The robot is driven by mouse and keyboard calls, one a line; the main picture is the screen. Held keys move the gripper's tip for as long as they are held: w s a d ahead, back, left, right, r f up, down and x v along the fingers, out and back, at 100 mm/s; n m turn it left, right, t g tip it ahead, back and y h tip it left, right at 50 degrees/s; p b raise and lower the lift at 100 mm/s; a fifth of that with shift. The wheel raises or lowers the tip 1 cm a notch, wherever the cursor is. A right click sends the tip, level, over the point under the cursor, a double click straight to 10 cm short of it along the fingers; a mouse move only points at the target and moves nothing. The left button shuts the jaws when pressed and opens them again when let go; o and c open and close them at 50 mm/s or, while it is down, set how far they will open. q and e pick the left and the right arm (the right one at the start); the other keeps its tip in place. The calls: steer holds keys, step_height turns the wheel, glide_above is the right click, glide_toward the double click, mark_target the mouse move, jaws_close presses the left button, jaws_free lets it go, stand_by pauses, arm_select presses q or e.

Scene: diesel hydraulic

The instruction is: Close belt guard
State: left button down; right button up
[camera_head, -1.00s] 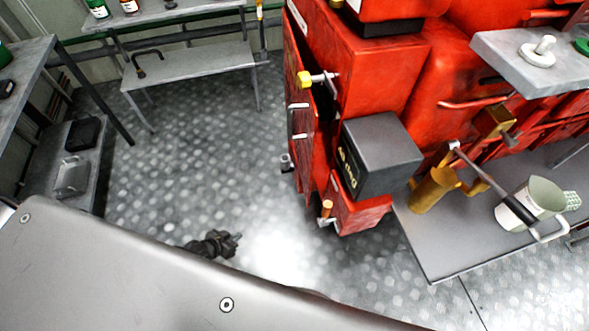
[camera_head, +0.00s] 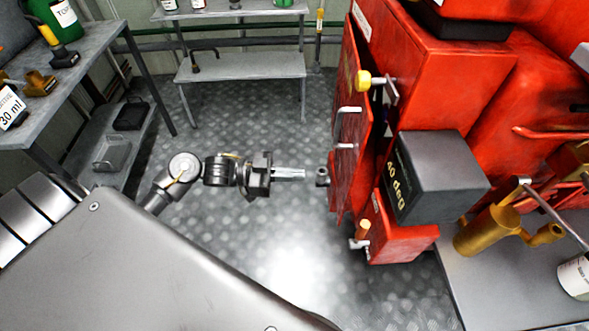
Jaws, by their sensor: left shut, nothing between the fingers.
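My left gripper (camera_head: 302,174) is shut and empty. It points right towards the panel's lower part and appears a little short of it in the picture; depth is hard to tell. My right gripper is not in view.
A yellow-knobbed latch (camera_head: 365,81) sticks out near the panel's top. A dark box marked "40 deg" (camera_head: 440,177) sits at the machine's front. The floor (camera_head: 270,120) around my arm is clear.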

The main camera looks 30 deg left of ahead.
mark_target(349, 177)
arm_select(q)
steer(key=x, duration=0.9)
steer(key=shift+w+d, duration=0.15)
steer(key=shift+d, duration=0.1)
steer(key=shift+w+d, duration=0.25)
steer(key=shift+d, duration=0.3)
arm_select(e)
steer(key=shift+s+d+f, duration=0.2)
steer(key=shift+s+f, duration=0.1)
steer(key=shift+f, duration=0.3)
